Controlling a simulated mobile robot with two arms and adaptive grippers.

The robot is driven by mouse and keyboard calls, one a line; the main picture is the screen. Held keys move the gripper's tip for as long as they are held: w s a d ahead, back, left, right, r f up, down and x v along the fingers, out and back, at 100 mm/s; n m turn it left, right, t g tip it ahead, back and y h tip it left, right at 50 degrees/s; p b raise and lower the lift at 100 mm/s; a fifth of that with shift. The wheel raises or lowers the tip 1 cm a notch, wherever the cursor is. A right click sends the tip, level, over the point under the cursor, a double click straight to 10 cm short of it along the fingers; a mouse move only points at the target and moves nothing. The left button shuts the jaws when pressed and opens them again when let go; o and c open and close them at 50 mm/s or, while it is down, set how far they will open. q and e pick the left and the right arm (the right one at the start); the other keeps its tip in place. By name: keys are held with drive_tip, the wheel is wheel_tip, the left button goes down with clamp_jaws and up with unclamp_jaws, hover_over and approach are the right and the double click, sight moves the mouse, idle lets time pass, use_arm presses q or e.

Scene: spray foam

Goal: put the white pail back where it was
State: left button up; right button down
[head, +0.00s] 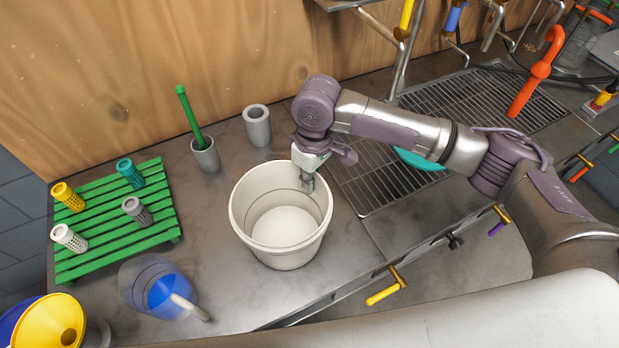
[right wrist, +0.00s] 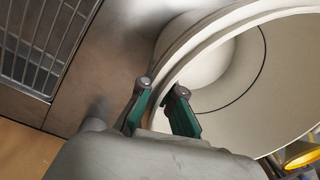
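The white pail (head: 283,250) stands upright near the middle of the metal counter and looks empty inside. In the right wrist view, its pale rim and inner wall (right wrist: 245,75) fill the upper right. My right gripper (head: 308,182) is at the pail's upper right rim. In the right wrist view, its two green-padded fingers (right wrist: 160,92) straddle the rim, one outside and one inside, and appear closed on the wall. Whether the pail's base touches the counter is hard to tell. My left gripper is not in view.
Left of the pail are a green slatted rack (head: 95,255) with several small cups, and a blue round item (head: 168,295) with a pale handle. Two grey cups (head: 257,128) stand behind. A drain grate (head: 375,185) lies to the right. A yellow-handled hook (head: 383,294) sits on the front edge.

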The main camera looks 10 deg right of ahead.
drive_tip(key=c, duration=1.7)
unclamp_jaws()
drive_tip(key=shift+f, duration=0.15)
drive_tip(key=o, duration=0.4)
drive_tip(key=shift+w+d+r+b, duration=0.15)
drive_tip(key=shift+r+b, duration=0.25)
drive_tip(key=shift+r, duration=1.65)
drive_tip(key=shift+w+d+r+b, duration=0.1)
drive_tip(key=shift+r+b, duration=0.35)
drive_tip(key=shift+r, duration=1.65)
drive_tip(key=shift+w+d+r+b, duration=0.15)
drive_tip(key=shift+r+b, duration=0.25)
drive_tip(key=shift+r, duration=1.65)
